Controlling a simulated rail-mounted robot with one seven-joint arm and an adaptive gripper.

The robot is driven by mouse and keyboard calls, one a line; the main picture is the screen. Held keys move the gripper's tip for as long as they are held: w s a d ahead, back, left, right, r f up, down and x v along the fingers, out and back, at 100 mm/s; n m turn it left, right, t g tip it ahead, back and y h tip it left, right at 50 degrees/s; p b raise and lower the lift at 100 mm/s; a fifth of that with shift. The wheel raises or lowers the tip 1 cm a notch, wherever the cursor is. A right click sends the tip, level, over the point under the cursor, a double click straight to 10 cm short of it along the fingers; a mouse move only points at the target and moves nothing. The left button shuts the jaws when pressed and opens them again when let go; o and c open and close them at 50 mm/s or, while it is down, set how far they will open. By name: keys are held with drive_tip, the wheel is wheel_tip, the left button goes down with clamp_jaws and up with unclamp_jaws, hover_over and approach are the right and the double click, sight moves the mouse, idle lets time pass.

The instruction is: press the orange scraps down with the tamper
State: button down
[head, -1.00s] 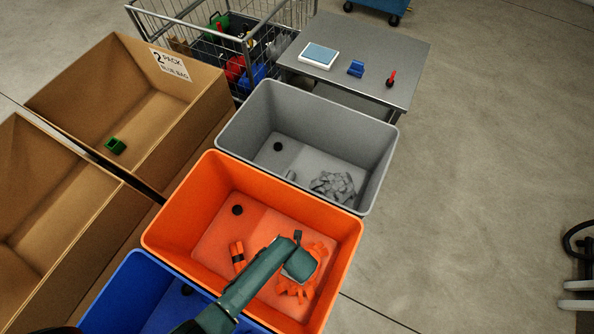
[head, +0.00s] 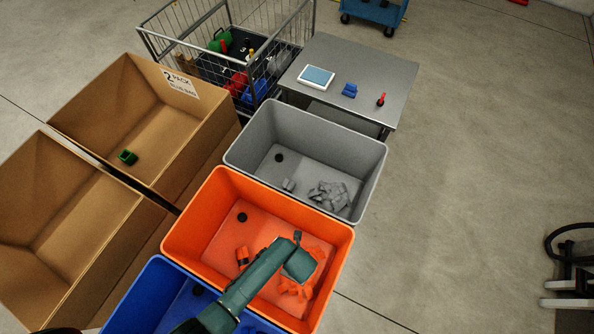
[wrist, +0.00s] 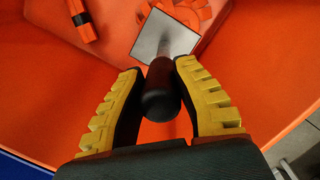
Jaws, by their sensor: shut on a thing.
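My gripper (wrist: 158,68) is shut on the dark round handle of the tamper (wrist: 160,38), with a yellow-padded finger on either side. The tamper's square grey plate is beyond the fingers, over the orange bin (head: 190,216). Flat orange scraps (wrist: 192,12) lie in the bin just past the plate in the wrist view. In the head view the scraps (head: 292,288) show around my wrist, which hides the tamper and part of the pile. I cannot tell whether the plate touches the scraps.
A grey bin (head: 246,136) with grey scraps stands behind, a blue bin (head: 142,294) in front. Cardboard boxes (head: 172,140) are at left. A metal table (head: 385,75) stands beyond.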

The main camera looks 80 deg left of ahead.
drive_tip(key=shift+w+a+r+p, duration=0.1)
drive_tip(key=shift+r+p, duration=3.55)
drive_tip(key=shift+r, duration=0.3)
